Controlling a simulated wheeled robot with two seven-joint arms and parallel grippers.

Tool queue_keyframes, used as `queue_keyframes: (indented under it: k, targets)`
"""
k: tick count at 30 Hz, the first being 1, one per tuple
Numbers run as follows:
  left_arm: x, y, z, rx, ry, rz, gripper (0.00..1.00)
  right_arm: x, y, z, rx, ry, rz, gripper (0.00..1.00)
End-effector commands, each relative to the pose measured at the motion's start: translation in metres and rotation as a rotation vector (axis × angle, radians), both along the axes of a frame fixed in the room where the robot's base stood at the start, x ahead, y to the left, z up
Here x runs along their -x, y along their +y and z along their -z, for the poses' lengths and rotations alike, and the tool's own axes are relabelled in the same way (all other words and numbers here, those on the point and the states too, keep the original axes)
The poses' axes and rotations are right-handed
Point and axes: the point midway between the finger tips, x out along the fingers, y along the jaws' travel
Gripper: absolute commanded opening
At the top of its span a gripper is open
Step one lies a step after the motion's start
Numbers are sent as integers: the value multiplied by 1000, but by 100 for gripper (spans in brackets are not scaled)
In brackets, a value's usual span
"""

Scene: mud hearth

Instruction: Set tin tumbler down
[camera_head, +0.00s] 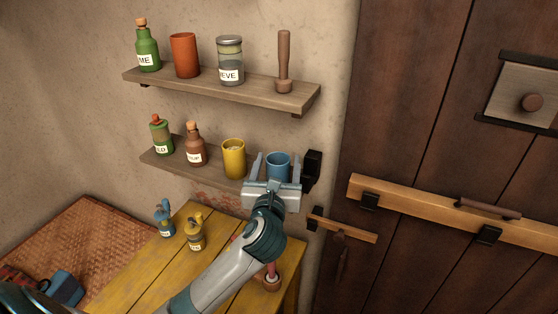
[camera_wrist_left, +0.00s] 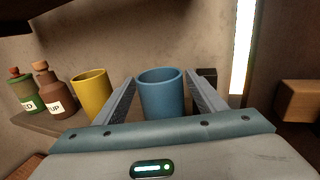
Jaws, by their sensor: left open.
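A blue tumbler (camera_head: 278,164) stands upright at the right end of the lower wall shelf. My left gripper (camera_head: 275,168) is at that end of the shelf, with one finger on each side of the tumbler. In the left wrist view the blue tumbler (camera_wrist_left: 161,94) sits between the two spread fingers (camera_wrist_left: 160,92), with a gap visible on each side. The gripper is open. The tumbler's base is hidden behind the gripper body. My right gripper is not in view.
A yellow cup (camera_head: 234,160) stands just left of the gripper, beside a brown bottle (camera_head: 195,148) and a green bottle (camera_head: 161,136). The upper shelf (camera_head: 225,86) hangs above. A yellow table (camera_head: 140,262) with small bottles lies below. A wooden door (camera_head: 420,120) is right.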

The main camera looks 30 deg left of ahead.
Motion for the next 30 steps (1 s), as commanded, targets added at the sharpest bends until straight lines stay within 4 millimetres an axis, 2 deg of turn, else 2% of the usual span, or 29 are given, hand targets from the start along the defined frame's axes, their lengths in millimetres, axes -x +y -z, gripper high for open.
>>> queue_keyframes:
  k: [9,15,21,30]
  targets:
    - [54,-22,2,2,-2,3,64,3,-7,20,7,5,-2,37]
    - [77,-30,1,0,-1,1,64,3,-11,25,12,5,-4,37]
    - [84,-33,0,0,-1,1,64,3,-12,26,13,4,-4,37]
    - [84,-33,-1,0,-1,0,64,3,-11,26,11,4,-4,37]
